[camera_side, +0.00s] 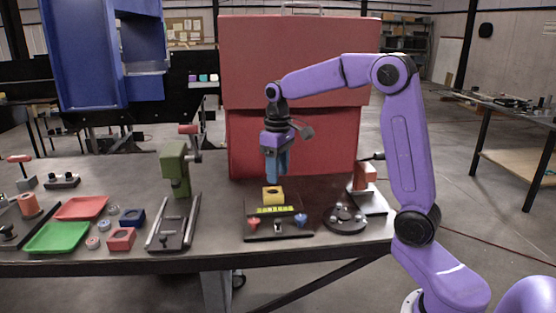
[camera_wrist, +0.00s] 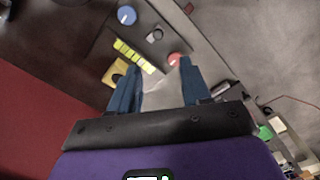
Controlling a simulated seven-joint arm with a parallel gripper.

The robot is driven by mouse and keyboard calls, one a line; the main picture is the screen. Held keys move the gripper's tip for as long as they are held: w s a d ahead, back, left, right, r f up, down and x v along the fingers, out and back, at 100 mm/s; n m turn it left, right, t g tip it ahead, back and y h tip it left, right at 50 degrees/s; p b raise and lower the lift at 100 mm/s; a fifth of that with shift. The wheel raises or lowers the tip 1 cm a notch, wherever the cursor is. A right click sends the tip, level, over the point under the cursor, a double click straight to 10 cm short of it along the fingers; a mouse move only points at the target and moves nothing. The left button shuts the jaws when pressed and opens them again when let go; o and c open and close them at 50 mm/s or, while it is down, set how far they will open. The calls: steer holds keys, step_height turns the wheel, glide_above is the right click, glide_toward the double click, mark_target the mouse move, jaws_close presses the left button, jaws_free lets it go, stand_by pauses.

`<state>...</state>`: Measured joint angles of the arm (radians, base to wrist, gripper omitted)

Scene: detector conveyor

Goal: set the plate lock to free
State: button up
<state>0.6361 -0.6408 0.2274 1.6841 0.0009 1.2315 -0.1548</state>
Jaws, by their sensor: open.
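My gripper (camera_side: 277,176) points down above the dark panel (camera_side: 262,232), its blue fingers apart and empty. In the wrist view the open gripper (camera_wrist: 160,68) reaches over the same panel. The panel carries a yellow block (camera_side: 273,194) with a hole, a yellow-lit strip (camera_side: 275,210), a red knob (camera_side: 253,223), a blue knob (camera_side: 300,220) and a small pale fitting (camera_side: 278,228) between them. The wrist view shows the red knob (camera_wrist: 175,59), blue knob (camera_wrist: 127,15) and fitting (camera_wrist: 155,35). I cannot tell which part is the plate lock or how it is set.
A round dark plate (camera_side: 345,218) with small parts stands right of the panel. A green press (camera_side: 174,165) and black rails (camera_side: 173,225) are left. Red (camera_side: 81,207) and green (camera_side: 57,238) trays lie farther left. A large red case (camera_side: 300,70) stands behind.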

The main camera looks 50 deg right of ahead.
steer(key=shift+r, duration=1.35)
steer(key=s+a+f+n, duration=0.4)
steer(key=s+a+n, duration=0.2)
steer(key=s+a, duration=0.75)
steer(key=s+f+n, duration=0.2)
steer(key=s, duration=0.6)
steer(key=s+f+n, duration=0.2)
steer(key=s+f, duration=0.1)
steer(key=s, duration=0.5)
steer(key=shift+s+d+n, duration=0.15)
steer(key=shift+d+n, duration=0.05)
steer(key=shift+n, duration=0.2)
